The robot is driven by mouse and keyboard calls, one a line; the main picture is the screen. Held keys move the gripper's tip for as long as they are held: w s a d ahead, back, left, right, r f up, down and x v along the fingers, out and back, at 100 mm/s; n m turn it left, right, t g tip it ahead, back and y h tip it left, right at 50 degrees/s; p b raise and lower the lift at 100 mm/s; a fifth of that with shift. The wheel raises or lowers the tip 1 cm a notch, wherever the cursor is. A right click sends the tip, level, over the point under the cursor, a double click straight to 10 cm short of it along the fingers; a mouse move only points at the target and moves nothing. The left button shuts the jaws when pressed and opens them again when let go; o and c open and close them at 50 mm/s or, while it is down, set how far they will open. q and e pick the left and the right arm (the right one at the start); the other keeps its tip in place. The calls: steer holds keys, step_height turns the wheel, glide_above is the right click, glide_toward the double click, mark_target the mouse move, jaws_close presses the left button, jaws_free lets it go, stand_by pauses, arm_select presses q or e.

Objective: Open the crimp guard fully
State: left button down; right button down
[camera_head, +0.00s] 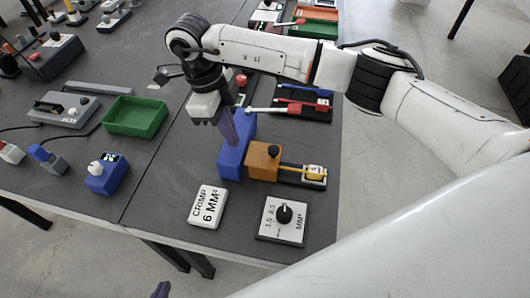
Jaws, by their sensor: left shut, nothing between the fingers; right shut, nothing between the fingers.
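A blue block (237,150) stands near the table's front right, with an orange block with a black knob (264,161) against its right side. A dark rail with a yellow part and a white label (311,175) runs right from the orange block. The orange block looks like the crimp guard, but no label confirms this. My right gripper (230,142) is shut, its purple fingers pointing down at the blue block's upper left; I cannot tell whether they touch it. The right wrist hides part of the block's back. Only a purple tip of my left gripper (161,290) shows, below the table edge; it is shut.
A white card reading "CRIMP 6 MM²" (207,206) and a dial plate with a black knob (283,220) lie in front. A green tray (135,117), a blue box with a white knob (107,176) and a grey device (62,109) are left. Bare table lies between.

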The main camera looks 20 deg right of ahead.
steer(key=shift+w+a+f+g+h+b, duration=0.3)
steer(key=shift+a+f+h+b, duration=0.15)
steer(key=shift+b, duration=0.4)
steer(key=shift+w+a+f+g+h+b, duration=0.15)
steer(key=shift+g+h+b, duration=0.2)
steer(key=shift+b, duration=0.35)
steer(key=c, duration=1.7)
jaws_free()
step_height(320, 180, up, 7)
steer(key=p, duration=0.4)
